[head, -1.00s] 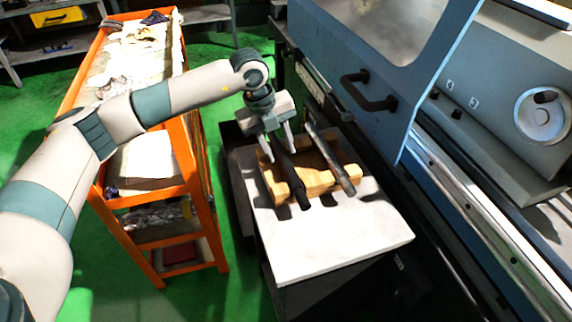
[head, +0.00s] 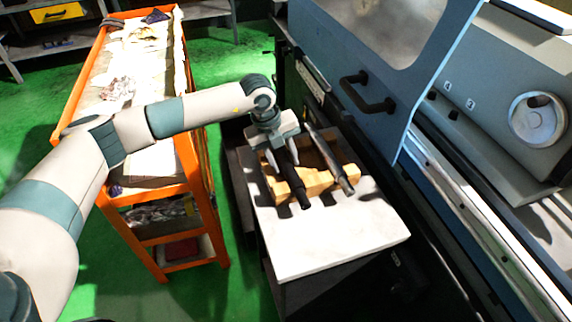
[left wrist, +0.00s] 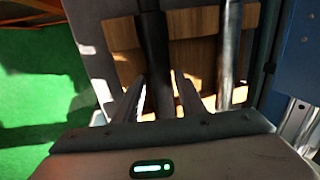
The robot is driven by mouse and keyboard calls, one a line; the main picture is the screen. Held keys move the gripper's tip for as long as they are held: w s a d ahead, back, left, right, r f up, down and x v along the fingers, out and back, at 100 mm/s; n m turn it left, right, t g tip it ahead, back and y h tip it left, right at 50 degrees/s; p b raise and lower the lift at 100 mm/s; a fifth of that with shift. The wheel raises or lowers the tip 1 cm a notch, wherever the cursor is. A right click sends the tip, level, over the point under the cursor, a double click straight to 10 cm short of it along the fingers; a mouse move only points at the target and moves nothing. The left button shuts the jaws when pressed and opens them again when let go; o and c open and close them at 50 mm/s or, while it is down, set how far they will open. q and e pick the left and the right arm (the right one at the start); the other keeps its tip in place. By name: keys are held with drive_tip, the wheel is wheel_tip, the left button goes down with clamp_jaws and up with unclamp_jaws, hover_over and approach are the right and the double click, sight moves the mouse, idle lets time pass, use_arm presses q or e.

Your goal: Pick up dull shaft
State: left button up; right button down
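A dark, matte shaft (head: 291,182) lies across a wooden block (head: 318,182) on a pale tabletop. It is the darker of two shafts and fits the dull shaft. It also shows in the left wrist view (left wrist: 154,50). A shinier grey shaft (head: 333,164) lies to its right on the same block, and also shows in the left wrist view (left wrist: 229,50). My left gripper (head: 283,160) is open, with one finger on each side of the dark shaft. In the left wrist view there are gaps between the fingers and the shaft. My right gripper is not in view.
A blue machine with a black door handle (head: 368,92) stands close on the right. An orange rack (head: 180,240) with papers and cloths stands on the left. The front of the pale tabletop (head: 330,235) is clear.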

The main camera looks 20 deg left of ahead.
use_arm(q)
drive_tip(key=shift+s+f, duration=0.15)
drive_tip(key=shift+f, duration=0.15)
clamp_jaws()
drive_tip(key=shift+d+r, duration=0.1)
drive_tip(key=shift+r, duration=0.1)
